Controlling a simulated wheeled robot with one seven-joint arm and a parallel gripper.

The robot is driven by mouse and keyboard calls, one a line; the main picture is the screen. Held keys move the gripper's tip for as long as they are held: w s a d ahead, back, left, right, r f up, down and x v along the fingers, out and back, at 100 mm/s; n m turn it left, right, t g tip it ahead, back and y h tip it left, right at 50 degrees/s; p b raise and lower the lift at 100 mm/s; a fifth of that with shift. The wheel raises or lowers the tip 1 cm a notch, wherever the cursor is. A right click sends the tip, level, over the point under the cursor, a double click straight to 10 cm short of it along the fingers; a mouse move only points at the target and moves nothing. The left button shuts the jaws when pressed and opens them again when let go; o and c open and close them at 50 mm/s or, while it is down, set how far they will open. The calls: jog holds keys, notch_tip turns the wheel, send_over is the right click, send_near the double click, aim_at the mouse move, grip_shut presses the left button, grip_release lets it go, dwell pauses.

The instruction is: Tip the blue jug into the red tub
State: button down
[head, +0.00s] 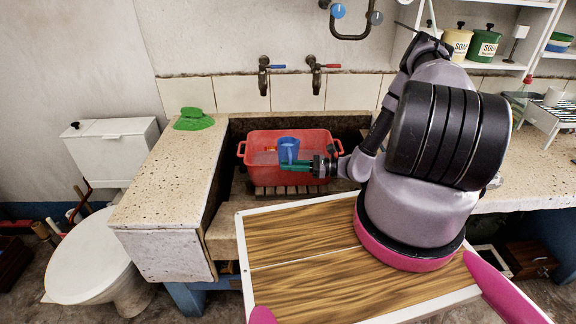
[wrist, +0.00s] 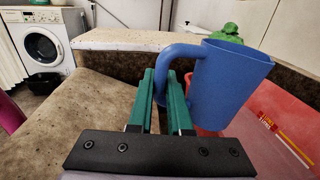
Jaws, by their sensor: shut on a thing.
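The blue jug (head: 289,149) is held up over the red tub (head: 258,175) in the head view. In the wrist view the jug (wrist: 228,84) looks close to upright, slightly tilted, with its handle toward my gripper. My gripper (head: 294,165) has green fingers, and in the wrist view its fingertips (wrist: 163,76) are shut on the jug's handle. The red tub stands in the stone trough, and its inside also shows at the right of the wrist view (wrist: 262,158). What is inside the jug is hidden.
Two taps (head: 264,75) (head: 315,75) stick out from the wall above the trough. A green object (head: 193,120) lies on the stone ledge to the left. Small yellow, white and red items (wrist: 272,125) show in the tub. A wooden slatted rack (head: 285,190) lies before the tub.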

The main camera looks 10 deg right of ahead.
aim_at(290, 155)
jog(key=shift+a+r+m, duration=0.2)
jog(key=shift+r+m, duration=0.45)
jog(key=shift+m, duration=0.05)
jog(key=shift+s+d+r+m+h, duration=0.15)
jog(key=shift+s+r+m+h, duration=0.2)
jog(key=shift+r+m, duration=0.4)
jog(key=shift+w+d+r+m+g, duration=0.15)
jog(key=shift+w+r+m+g, duration=0.15)
jog(key=shift+r+m, duration=0.55)
jog(key=shift+w+h, duration=0.1)
jog(key=shift+h, duration=0.15)
